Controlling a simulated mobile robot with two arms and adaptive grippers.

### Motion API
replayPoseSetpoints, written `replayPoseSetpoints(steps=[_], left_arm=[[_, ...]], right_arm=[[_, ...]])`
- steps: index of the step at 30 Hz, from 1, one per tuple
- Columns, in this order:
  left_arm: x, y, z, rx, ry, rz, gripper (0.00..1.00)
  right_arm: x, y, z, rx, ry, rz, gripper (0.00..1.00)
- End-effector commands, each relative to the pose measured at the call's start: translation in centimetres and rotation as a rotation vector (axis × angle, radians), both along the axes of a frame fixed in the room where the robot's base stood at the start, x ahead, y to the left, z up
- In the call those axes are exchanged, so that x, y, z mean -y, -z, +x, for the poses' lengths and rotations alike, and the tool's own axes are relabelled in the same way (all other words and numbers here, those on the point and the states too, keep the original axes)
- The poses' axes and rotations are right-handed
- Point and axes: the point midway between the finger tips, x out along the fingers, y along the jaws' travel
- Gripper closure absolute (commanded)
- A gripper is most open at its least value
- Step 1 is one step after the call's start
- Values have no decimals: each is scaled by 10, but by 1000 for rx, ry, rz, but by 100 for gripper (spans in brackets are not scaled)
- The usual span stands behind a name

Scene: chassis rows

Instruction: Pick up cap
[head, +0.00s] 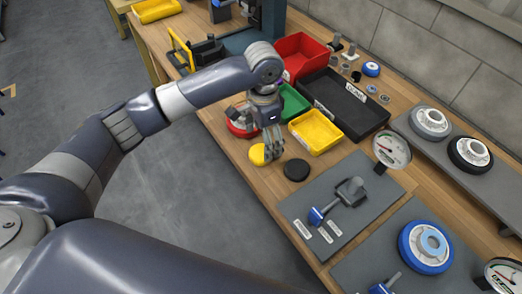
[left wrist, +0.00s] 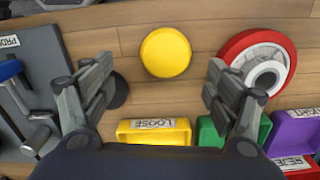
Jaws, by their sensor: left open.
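A round yellow cap (head: 257,154) lies on the wooden workbench near its front edge. In the left wrist view the yellow cap (left wrist: 166,52) shows ahead of my fingers, in the gap between them. My left gripper (head: 271,150) points down right by the cap; in its wrist view the gripper (left wrist: 159,75) is open, with nothing between its fingers. A round black cap (head: 296,169) lies to the right of the yellow one, and one finger partly hides it in the wrist view (left wrist: 119,91). My right gripper is not seen.
A red-rimmed wheel (head: 239,121) lies close to the left gripper. A yellow bin (head: 316,131), a green bin (head: 293,103), a red bin (head: 301,55) and a black tray (head: 345,103) stand behind. A grey mat (head: 340,205) with a blue-handled tool lies to the right.

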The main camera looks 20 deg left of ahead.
Motion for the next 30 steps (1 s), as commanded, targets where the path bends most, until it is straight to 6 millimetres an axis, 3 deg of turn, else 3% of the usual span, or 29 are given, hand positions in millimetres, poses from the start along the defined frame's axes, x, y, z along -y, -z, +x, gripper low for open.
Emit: replayPoseSetpoints(steps=[2,5,14,22,23,28,30], left_arm=[[-1,6,0,-1,-1,1,19],[-2,14,0,-3,-1,1,19],[-6,54,1,-1,1,1,19],[-6,58,2,1,1,1,19],[-6,58,2,1,1,1,22],[-6,58,2,1,1,1,60],[-6,58,2,1,1,1,62]], right_arm=[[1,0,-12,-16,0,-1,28],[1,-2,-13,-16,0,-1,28],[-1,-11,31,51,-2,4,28],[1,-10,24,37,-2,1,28],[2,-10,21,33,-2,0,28],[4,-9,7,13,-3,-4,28],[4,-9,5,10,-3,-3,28]])
